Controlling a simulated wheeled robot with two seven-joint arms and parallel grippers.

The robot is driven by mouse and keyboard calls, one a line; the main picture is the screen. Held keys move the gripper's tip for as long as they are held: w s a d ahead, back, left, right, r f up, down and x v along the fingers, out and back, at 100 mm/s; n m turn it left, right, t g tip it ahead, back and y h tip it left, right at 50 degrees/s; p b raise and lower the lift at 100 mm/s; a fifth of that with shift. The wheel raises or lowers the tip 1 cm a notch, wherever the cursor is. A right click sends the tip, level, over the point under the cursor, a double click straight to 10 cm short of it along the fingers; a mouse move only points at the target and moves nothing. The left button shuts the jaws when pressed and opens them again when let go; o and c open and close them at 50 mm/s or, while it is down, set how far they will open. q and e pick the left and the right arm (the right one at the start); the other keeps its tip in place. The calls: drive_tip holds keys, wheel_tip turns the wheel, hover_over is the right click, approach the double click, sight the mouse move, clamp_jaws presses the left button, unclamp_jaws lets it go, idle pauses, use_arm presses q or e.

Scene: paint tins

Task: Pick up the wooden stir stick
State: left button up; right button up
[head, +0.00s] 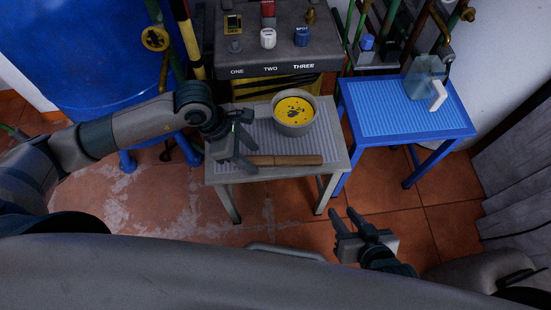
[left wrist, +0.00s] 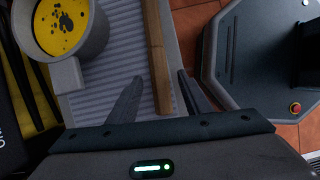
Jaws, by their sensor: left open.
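The wooden stir stick (head: 292,160) lies flat near the front edge of the small grey table (head: 222,177), running left to right. My left gripper (head: 246,152) is open above the stick's left end. In the left wrist view the stick (left wrist: 157,55) runs between the two spread fingers of my left gripper (left wrist: 158,92); neither finger visibly grips it. My right gripper (head: 346,214) is open and empty, low in front of the table. A grey tin of yellow paint (head: 295,128) with dark blotches stands behind the stick; it also shows in the left wrist view (left wrist: 90,45).
A blue table (head: 405,105) with a translucent jug (head: 424,78) stands at the right. A dark panel marked ONE, TWO, THREE (head: 275,72) stands behind the grey table. A big blue barrel (head: 80,60) is at the left. Tiled floor is open in front.

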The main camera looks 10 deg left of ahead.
use_arm(q)
drive_tip(key=shift+d+f, duration=0.2)
drive_tip(key=shift+f, duration=0.25)
drive_tip(key=shift+f, duration=0.15)
idle(0.4)
clamp_jaws()
